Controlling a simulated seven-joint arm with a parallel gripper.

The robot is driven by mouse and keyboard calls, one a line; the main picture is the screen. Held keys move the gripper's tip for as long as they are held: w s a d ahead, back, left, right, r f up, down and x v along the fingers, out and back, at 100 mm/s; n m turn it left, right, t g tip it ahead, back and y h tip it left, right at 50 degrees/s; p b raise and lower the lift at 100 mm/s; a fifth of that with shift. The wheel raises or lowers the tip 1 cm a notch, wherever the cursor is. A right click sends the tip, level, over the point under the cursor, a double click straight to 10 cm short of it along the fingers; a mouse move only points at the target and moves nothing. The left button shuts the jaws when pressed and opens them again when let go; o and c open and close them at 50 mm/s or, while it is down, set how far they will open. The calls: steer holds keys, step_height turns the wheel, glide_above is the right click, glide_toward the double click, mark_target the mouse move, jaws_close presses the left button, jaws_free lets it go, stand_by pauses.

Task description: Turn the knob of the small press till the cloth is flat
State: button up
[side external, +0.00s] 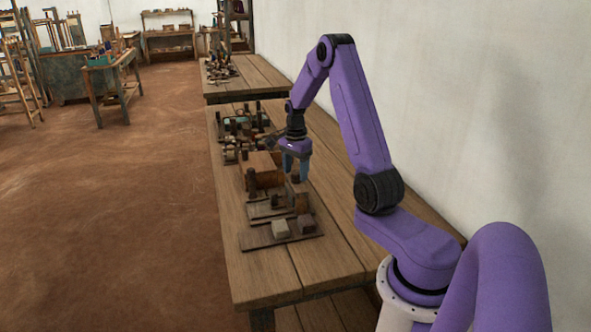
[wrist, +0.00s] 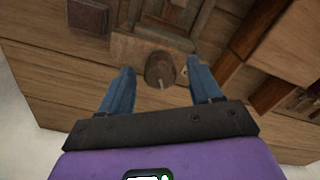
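A dark brown rounded knob (wrist: 160,68) with a thin pale pin shows in the wrist view, beside a weathered wooden frame (wrist: 128,44) that looks like part of the small press. My gripper (wrist: 161,64) is open, with one blue finger on each side of the knob and a visible gap on both sides. In the side external view my gripper (side external: 296,174) points down over the wooden pieces on the bench. I cannot make out the cloth or tell whether it is flat. The knob is too small to pick out in the side view.
The wooden bench (side external: 262,285) is bare at its near end. Small blocks on a board (side external: 258,243) lie nearer the camera. A wooden box (side external: 262,172) and several small tools stand close to my gripper. A white wall (side external: 440,100) runs along the right.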

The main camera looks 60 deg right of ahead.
mark_target(296, 172)
step_height(296, 172, up, 18)
steer(key=shift+f, duration=0.25)
stand_by(0.4)
stand_by(0.3)
